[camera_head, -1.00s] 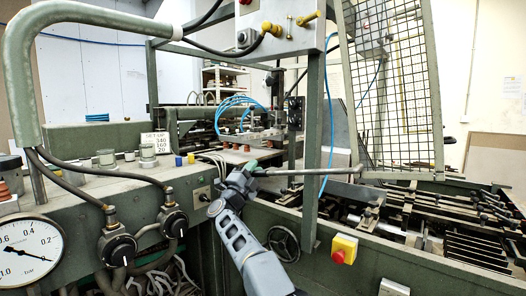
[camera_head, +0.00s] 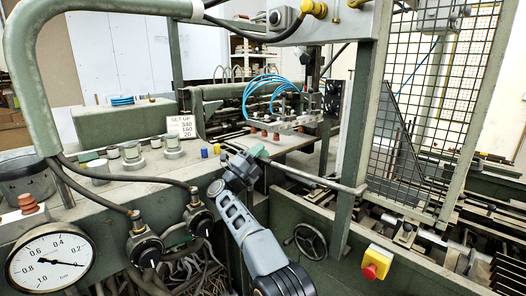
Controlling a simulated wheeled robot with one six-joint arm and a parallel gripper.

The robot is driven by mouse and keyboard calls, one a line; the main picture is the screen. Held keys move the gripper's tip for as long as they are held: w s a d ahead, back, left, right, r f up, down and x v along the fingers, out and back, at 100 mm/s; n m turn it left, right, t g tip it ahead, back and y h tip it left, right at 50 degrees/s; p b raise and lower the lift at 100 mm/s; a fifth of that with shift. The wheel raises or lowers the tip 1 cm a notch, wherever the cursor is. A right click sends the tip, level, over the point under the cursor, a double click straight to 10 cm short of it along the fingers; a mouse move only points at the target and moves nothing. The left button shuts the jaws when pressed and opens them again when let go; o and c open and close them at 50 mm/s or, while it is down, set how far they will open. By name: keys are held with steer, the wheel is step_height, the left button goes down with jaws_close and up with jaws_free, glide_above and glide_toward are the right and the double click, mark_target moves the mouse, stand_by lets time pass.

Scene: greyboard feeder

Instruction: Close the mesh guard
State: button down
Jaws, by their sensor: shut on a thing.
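The mesh guard (camera_head: 477,115), a dark wire grid in a green-grey frame, stands at the right over the machine bed. A grey rod (camera_head: 312,178) runs left from near the guard's lower left corner and ends in a green tip (camera_head: 259,151). My gripper (camera_head: 252,160) is shut at this left end of the rod, around or just below the green tip. The fingers are small and partly hidden, so their exact hold is hard to see. I cannot tell whether the guard is latched.
A green upright post (camera_head: 362,130) stands between my gripper and the guard. A yellow box with a red button (camera_head: 376,263) and a handwheel (camera_head: 309,240) are at the front. A pressure gauge (camera_head: 52,258) and two black knobs (camera_head: 145,250) are at the left.

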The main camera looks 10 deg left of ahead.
steer(key=shift+a+r, duration=0.25)
steer(key=shift+r, duration=0.1)
steer(key=c, duration=1.4)
jaws_free()
steer(key=shift+s, duration=0.1)
steer(key=shift+o, duration=0.8)
steer(key=shift+a+f+t+y, duration=0.1)
steer(key=shift+a+t+y, duration=0.2)
steer(key=o, duration=0.3)
steer(key=shift+a, duration=0.1)
steer(key=shift+f+b, duration=0.3)
steer(key=shift+f, duration=0.1)
steer(key=s+a+f+b, duration=0.1)
steer(key=s+a+b, duration=0.2)
steer(key=s+a, duration=0.6)
steer(key=shift+s+a, duration=0.3)
steer(key=shift+s, duration=0.45)
